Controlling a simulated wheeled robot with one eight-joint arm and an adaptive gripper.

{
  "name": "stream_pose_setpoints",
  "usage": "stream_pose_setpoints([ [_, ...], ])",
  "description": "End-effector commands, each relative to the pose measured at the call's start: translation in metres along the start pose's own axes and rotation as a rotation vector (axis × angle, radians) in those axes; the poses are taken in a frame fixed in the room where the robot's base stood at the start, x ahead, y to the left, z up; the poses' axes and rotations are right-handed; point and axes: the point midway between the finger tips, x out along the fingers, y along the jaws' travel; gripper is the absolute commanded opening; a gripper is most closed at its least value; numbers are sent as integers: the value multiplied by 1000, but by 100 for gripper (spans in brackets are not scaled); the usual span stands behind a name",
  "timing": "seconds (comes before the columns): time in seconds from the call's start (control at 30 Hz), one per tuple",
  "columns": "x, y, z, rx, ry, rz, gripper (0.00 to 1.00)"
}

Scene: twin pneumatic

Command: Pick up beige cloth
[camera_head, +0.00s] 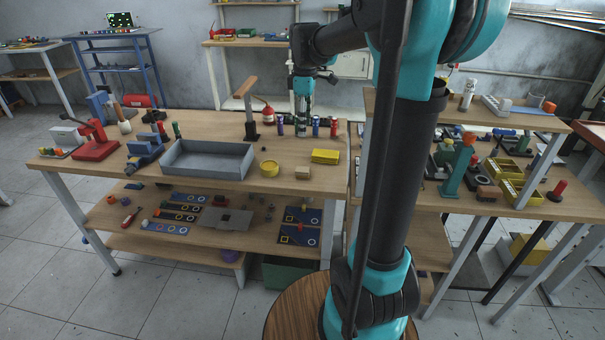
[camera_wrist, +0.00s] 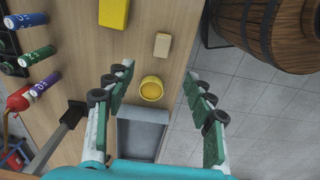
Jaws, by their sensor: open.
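A small beige block-like thing (camera_head: 302,173), which looks like the folded beige cloth, lies near the front edge of the wooden table (camera_head: 215,130). It also shows in the wrist view (camera_wrist: 162,45), above the fingertips in the picture. My gripper (camera_head: 302,128) hangs over the back part of the table in the head view, behind the beige thing. In the wrist view my gripper (camera_wrist: 158,70) is open with its fingers spread wide. Nothing is held between them, and the beige thing is apart from them.
A yellow round bowl (camera_head: 269,168) and a yellow block (camera_head: 325,156) lie on either side of the beige thing. A grey tray (camera_head: 207,160) is further left. Several coloured cans (camera_head: 316,126) stand behind. A wooden barrel (camera_wrist: 270,30) stands off the table edge.

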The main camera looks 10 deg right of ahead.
Motion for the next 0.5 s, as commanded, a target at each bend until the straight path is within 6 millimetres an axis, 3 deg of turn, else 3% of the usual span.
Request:
stream_pose_setpoints([
  [0.17, 5, 5, -4, -44, -5, -11, 54],
  [0.5, 71, 3, -3, -41, -4, -10, 54],
])
